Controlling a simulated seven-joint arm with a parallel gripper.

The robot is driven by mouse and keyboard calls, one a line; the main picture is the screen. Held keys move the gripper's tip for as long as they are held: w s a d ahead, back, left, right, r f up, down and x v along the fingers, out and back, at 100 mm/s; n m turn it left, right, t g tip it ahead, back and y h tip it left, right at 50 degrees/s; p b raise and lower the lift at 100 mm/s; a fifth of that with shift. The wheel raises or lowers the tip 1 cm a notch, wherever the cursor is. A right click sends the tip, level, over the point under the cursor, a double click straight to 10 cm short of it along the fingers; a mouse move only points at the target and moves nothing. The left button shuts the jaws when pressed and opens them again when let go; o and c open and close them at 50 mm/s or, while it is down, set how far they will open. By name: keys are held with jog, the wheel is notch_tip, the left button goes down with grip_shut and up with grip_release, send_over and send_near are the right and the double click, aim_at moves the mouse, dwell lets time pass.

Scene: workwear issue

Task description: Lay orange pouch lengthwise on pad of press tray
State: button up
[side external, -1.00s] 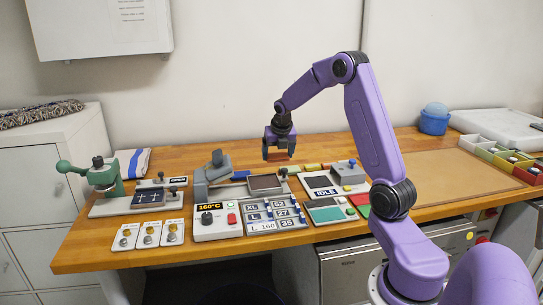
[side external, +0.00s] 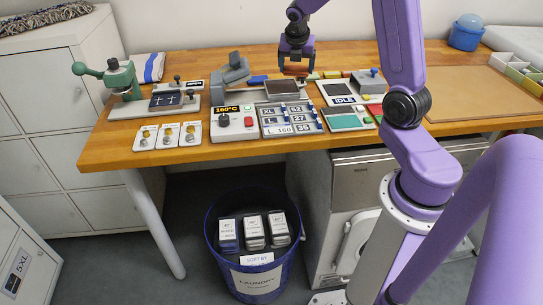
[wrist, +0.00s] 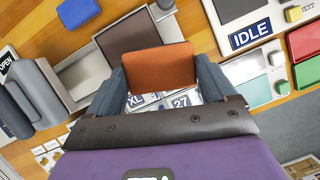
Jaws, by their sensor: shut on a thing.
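The orange pouch (wrist: 160,69) is held flat between the two fingers of my gripper (wrist: 160,88), which is shut on it. In the side view my gripper (side external: 296,66) hangs above the back right of the press, with the pouch (side external: 296,73) showing as a thin orange edge under it. The brown pad (side external: 283,88) of the press tray lies just below and left of the pouch in that picture. In the wrist view the pad (wrist: 135,33) shows beyond the pouch, partly hidden by it. The pouch appears apart from the pad.
The grey press head (side external: 237,70) stands left of the pad. In front are the 160°C control box (side external: 233,124) and a rack of size labels (side external: 290,119). The IDLE unit (side external: 343,93) is to the right. A blue laundry bin (side external: 255,240) stands under the table.

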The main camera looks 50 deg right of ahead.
jog(key=a+f+m+g, duration=0.1)
jog(key=a+m, duration=0.3)
jog(key=s+a+f+m+g, duration=0.1)
jog(key=a+f+m+g, duration=0.1)
jog(key=a+m, duration=0.2)
jog(key=s+a+f+m+g, duration=0.1)
jog(key=a+f+m, duration=0.1)
jog(key=a+m, duration=0.2)
jog(key=shift+s+a+g, duration=0.15)
jog(key=shift+a+g, duration=0.25)
jog(key=shift+a, duration=0.25)
jog(key=s+a+f+m+g+y, duration=0.1)
jog(key=s+a+m+y, duration=0.1)
jog(key=a+m, duration=0.3)
jog(key=s+a+f+m+y, duration=0.1)
jog(key=s+a+m+y, duration=0.1)
jog(key=a+m, duration=0.3)
jog(key=shift+s+a+f+m+g, duration=0.25)
jog(key=shift+s+a+m+g, duration=0.15)
jog(key=shift+s+m, duration=0.45)
jog(key=shift+w+d, duration=0.1)
